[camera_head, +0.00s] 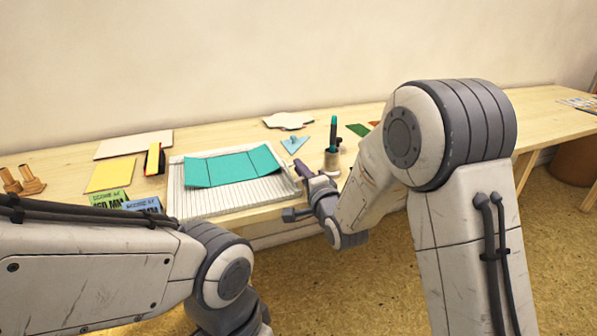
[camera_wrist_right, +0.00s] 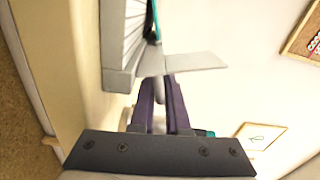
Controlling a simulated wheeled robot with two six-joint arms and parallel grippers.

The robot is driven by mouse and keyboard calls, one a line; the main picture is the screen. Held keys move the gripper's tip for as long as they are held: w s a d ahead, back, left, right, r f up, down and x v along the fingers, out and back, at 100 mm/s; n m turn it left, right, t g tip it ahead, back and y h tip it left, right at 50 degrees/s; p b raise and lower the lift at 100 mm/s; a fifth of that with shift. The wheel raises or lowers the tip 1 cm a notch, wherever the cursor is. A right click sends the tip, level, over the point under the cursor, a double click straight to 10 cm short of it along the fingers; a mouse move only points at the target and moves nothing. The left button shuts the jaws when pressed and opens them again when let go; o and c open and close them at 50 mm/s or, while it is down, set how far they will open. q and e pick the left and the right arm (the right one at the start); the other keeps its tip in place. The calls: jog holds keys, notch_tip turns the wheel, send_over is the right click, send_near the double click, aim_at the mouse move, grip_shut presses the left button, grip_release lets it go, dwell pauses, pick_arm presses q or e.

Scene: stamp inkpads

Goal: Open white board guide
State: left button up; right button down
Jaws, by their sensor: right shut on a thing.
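The white ribbed board (camera_head: 230,202) lies on the table near its front edge, with a folded teal sheet (camera_head: 235,166) on it. The board also shows at the top of the right wrist view (camera_wrist_right: 118,70). A pale flat guide piece (camera_wrist_right: 195,63) stands out from the board's end there. My right gripper (camera_head: 302,169), with purple fingers (camera_wrist_right: 162,88), is at the board's right end and shut on the guide piece. The exact contact is partly hidden by the fingers. My left arm crosses the lower left, and its gripper is out of view.
A cup with a dark marker (camera_head: 333,134) stands just right of the board, close to my right gripper. Yellow paper (camera_head: 111,175), stamps (camera_head: 20,182) and small labelled boxes (camera_head: 110,199) lie to the left. A light-blue triangle (camera_head: 295,144) lies behind the board.

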jog(key=shift+m, duration=0.4)
jog(key=c, duration=0.9)
grip_release()
jog(key=shift+c, duration=0.2)
jog(key=b+v, duration=0.1)
jog(key=v, duration=0.6)
jog(key=shift+f+b, duration=0.1)
jog(key=shift+b, duration=0.3)
jog(key=shift+b+v, duration=1.75)
jog(key=shift+b, duration=1.5)
